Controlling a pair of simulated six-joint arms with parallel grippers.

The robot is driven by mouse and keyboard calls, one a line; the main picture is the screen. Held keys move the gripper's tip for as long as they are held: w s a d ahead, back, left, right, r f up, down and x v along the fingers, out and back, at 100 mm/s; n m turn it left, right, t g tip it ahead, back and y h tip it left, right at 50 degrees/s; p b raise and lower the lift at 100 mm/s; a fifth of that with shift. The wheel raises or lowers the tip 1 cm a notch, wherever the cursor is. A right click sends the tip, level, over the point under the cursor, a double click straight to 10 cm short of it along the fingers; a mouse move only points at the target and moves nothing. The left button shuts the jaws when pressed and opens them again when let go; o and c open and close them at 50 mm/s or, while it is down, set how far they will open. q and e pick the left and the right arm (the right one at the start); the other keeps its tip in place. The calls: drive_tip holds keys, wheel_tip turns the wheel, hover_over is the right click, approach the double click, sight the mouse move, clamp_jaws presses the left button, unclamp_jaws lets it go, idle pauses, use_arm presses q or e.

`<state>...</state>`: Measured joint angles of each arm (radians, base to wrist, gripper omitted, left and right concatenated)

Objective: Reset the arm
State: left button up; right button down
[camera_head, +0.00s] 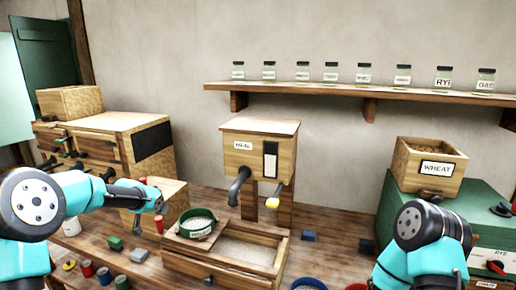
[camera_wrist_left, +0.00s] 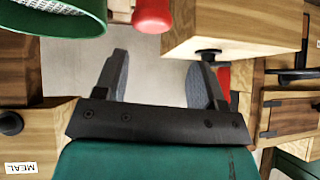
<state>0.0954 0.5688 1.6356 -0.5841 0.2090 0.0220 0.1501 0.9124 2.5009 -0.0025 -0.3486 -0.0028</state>
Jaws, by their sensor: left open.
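My left arm reaches in from the left in the head view, over the bench. Its gripper (camera_wrist_left: 162,72) shows in the left wrist view with its two dark fingers apart and nothing between them. A green sieve (camera_head: 197,226) with a red handle (camera_head: 159,224) is just right of and below the end of this arm. The sieve's rim also shows at the upper left of the left wrist view (camera_wrist_left: 60,25), apart from the fingers. My right arm is at the lower right of the head view; its gripper is out of frame.
A wooden MEAL box (camera_head: 242,143) stands behind a wooden tray (camera_head: 195,262). A WHEAT box (camera_head: 437,168) sits on a green chest (camera_head: 480,215) at right. A shelf (camera_head: 330,88) of jars runs along the wall. Small blocks and cups lie at front left.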

use_arm(q)
drive_tip(key=shift+n+t+h, duration=0.4)
drive_tip(key=shift+n+h, duration=0.5)
drive_tip(key=s+f, duration=0.2)
drive_tip(key=f, duration=0.1)
drive_tip(key=s+f, duration=0.3)
drive_tip(key=f, duration=0.1)
drive_tip(key=s+f, duration=0.3)
drive_tip(key=f, duration=0.1)
drive_tip(key=shift+s+d, duration=0.1)
drive_tip(key=shift+d, duration=0.3)
drive_tip(key=s+d+f+n+g, duration=0.25)
drive_tip(key=s+d+f, duration=0.35)
drive_tip(key=s+f, duration=0.6)
drive_tip(key=s+d+f+g, duration=0.2)
drive_tip(key=s+f, duration=0.2)
drive_tip(key=s, duration=0.3)
drive_tip(key=s+d+f+g, duration=0.2)
drive_tip(key=s+d+f, duration=0.1)
drive_tip(key=s, duration=0.4)
drive_tip(key=s+d+f+n+g+h, duration=0.1)
drive_tip(key=s+d+f+g, duration=0.1)
drive_tip(key=s, duration=0.5)
drive_tip(key=x, duration=0.2)
drive_tip(key=shift+s+d+f, duration=0.15)
drive_tip(key=shift+s+f, duration=0.15)
drive_tip(key=shift+f, duration=0.1)
